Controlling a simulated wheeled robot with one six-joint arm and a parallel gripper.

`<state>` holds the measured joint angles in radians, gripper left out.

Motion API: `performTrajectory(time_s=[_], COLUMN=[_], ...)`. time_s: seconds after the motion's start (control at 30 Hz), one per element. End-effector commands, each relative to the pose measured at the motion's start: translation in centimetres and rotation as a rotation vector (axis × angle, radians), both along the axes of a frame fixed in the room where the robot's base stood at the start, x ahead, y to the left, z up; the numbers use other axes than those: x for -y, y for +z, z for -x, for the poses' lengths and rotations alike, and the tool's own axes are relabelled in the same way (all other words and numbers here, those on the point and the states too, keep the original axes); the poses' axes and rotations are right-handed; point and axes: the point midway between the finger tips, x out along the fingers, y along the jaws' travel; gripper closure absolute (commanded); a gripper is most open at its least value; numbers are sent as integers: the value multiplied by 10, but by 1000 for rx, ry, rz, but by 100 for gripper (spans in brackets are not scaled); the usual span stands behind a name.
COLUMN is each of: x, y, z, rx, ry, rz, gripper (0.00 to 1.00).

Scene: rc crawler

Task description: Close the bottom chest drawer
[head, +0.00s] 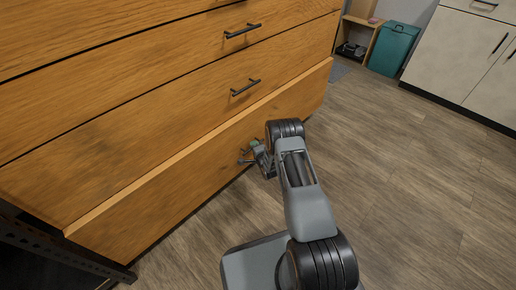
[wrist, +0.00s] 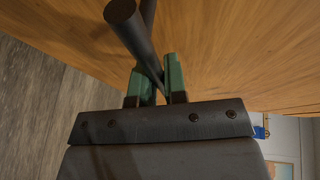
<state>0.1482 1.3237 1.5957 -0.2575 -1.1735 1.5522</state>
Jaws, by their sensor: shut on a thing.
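The wooden chest fills the left of the head view. Its bottom drawer (head: 155,190) stands out a little from the drawers above, with a pale strip of its top edge showing. My gripper (head: 256,151) is at the front of this drawer, right of its middle, and partly hidden by my wrist. In the wrist view its green fingertips (wrist: 158,84) are shut on the dark bar handle (wrist: 126,22) of the bottom drawer. The wooden front (wrist: 235,55) lies just beyond them. The handle also shows in small part in the head view (head: 244,160).
The upper drawers (head: 150,110) with black bar handles (head: 245,87) look shut. A teal bin (head: 394,48) and a pale cabinet (head: 460,50) stand at the back right. The wood floor (head: 410,190) right of my arm is clear. A dark metal frame (head: 60,250) is at lower left.

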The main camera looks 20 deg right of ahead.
Motion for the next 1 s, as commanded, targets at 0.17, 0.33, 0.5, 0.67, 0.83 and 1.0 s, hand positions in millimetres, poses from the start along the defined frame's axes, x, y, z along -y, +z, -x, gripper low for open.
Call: performTrajectory(time_s=[0.17,0.33,0.5,0.67,0.83,1.0], x=[-7,-12,-15,-17,-18,-19], y=[-1,0,1,2,1,2], z=[-4,-6,-7,-8,-7,-7], rx=[0,0,3,4,4,5], ry=[-2,1,5,8,12,14], rz=[0,0,0,-1,0,0], gripper=[100,100,100,86,70,64])
